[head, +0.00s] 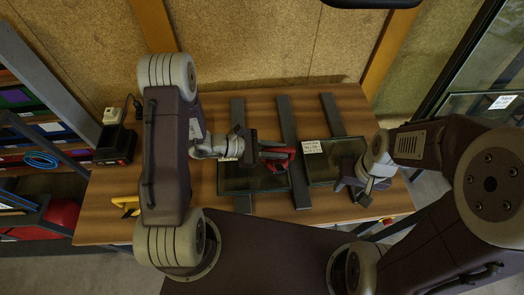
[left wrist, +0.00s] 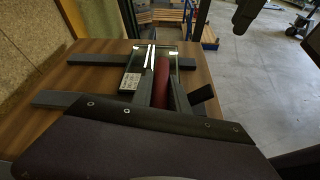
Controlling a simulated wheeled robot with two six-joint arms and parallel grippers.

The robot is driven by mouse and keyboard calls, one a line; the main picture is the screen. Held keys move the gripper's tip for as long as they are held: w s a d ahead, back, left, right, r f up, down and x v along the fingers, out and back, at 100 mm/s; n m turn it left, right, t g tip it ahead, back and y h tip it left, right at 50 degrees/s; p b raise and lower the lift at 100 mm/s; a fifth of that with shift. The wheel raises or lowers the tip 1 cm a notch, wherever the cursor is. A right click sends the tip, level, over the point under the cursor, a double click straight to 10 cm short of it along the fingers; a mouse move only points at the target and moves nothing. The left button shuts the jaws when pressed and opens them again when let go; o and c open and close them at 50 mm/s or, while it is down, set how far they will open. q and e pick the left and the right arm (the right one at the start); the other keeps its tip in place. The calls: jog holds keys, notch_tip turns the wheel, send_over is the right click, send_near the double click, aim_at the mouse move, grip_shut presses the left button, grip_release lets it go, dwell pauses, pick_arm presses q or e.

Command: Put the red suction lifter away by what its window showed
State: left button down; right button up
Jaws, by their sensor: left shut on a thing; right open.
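The red suction lifter (head: 278,158) is over the left glass pane (head: 235,180) on the wooden table. My left gripper (head: 262,152) is shut on the lifter. The lifter's red body also shows in the left wrist view (left wrist: 162,80). I cannot tell if its cups touch the glass, and its window cannot be read. My right gripper (head: 362,182) is open and empty, near the right end of the second glass pane (head: 325,174).
Dark bars (head: 331,115) run across the wooden table (head: 185,112). A black charger-like box (head: 115,145) stands left, above a yellow item (head: 127,205). Shelves with bins (head: 35,122) are far left, a glass frame (head: 470,60) right.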

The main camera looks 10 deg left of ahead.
aim_at(285, 161)
pick_arm(q)
jog(key=d+r, duration=0.1)
jog(key=d, duration=0.1)
jog(key=shift+s+d+r, duration=0.3)
jog(key=shift+s+r, duration=0.05)
jog(key=shift+s, duration=0.05)
